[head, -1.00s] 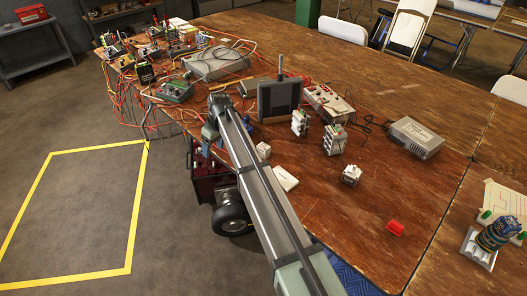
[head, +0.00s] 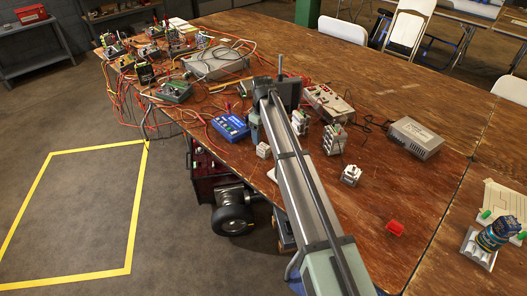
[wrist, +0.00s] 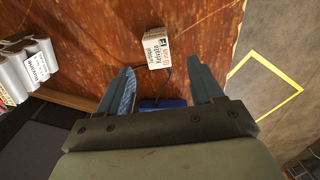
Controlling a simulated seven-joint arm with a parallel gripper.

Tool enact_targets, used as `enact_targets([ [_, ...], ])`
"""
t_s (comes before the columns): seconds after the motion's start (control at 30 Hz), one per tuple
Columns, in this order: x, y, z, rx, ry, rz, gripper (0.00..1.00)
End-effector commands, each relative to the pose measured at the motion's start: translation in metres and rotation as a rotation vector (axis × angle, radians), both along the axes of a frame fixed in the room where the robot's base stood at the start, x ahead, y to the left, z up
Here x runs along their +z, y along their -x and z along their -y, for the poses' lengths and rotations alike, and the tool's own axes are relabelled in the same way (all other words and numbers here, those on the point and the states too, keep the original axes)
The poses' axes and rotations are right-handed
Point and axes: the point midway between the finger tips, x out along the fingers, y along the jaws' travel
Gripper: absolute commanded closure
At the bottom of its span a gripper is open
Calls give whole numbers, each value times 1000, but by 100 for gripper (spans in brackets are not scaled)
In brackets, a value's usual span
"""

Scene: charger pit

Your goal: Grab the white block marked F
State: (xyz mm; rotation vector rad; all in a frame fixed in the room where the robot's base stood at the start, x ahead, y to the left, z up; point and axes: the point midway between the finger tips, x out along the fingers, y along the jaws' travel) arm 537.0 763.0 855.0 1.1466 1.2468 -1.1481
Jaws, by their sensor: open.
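The white block marked F (wrist: 155,48) lies on the brown wooden table in the wrist view, with black and red print and a black F label on its face. It appears to be the small white block (head: 263,150) near the table's left edge in the head view. My gripper (wrist: 163,72) is open and empty in the wrist view. The block shows beyond the fingertips, roughly between them, and apart from both. In the head view my arm hides most of the gripper.
A blue charger (head: 231,127) sits near the block and partly shows between my fingers (wrist: 160,103). White battery packs (head: 335,138) stand right of my arm. A white connector block (head: 351,175), a red piece (head: 395,228) and a grey power supply (head: 415,138) lie farther right. Cables crowd the back left.

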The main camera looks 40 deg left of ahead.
Motion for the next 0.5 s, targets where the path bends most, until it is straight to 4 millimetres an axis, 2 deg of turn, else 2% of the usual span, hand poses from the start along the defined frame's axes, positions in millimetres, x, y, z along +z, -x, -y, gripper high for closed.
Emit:
enact_targets([
  [0.1, -15, 0, 0, 0, 0, 0, 34],
  [0.37, -28, -1, 0, 0, -1, 0, 34],
  [0.5, -46, -3, 2, 0, 0, -1, 34],
])
